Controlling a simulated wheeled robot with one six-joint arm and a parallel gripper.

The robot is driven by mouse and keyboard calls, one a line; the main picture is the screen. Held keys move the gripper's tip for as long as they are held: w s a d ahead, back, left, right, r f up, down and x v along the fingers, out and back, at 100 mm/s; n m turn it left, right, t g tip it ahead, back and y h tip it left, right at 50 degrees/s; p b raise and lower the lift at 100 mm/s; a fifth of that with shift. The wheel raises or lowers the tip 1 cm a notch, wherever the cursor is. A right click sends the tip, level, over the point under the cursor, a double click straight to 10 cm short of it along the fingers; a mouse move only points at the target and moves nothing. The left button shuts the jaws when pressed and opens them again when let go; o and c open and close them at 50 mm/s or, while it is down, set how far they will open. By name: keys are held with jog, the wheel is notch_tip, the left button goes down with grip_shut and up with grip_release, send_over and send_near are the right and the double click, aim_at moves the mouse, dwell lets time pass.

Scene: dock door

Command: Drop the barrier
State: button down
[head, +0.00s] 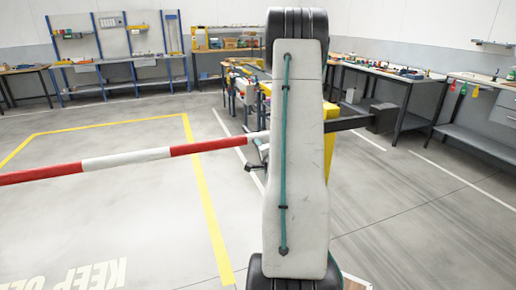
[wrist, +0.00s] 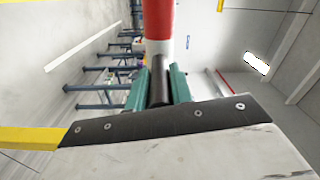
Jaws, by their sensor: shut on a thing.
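The barrier's red and white boom (head: 125,159) runs across the left half of the head view, sloping slightly down to the left; I cannot tell whether it is exactly level. Its yellow post (head: 330,150) is mostly hidden behind my arm. A dark counterweight (head: 382,117) sits on the bar's right end. In the wrist view my gripper (wrist: 158,77) has its teal fingers shut on a black grip (wrist: 158,88). The boom's red and white part (wrist: 158,22) stands just beyond it.
Yellow floor lines (head: 203,190) mark an area under the boom, with painted lettering at front left. Workbenches (head: 400,75) stand along the right and a blue rack (head: 120,62) at the back. The floor under the boom looks clear.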

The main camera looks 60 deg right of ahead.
jog(key=shift+s+f, duration=0.1)
jog(key=shift+f, duration=0.3)
jog(key=c, duration=1.3)
grip_release()
jog(key=shift+d, duration=0.1)
jog(key=shift+o, duration=0.2)
jog(key=v, duration=0.7)
jog(key=shift+s+a, duration=0.25)
jog(key=shift+a, duration=0.05)
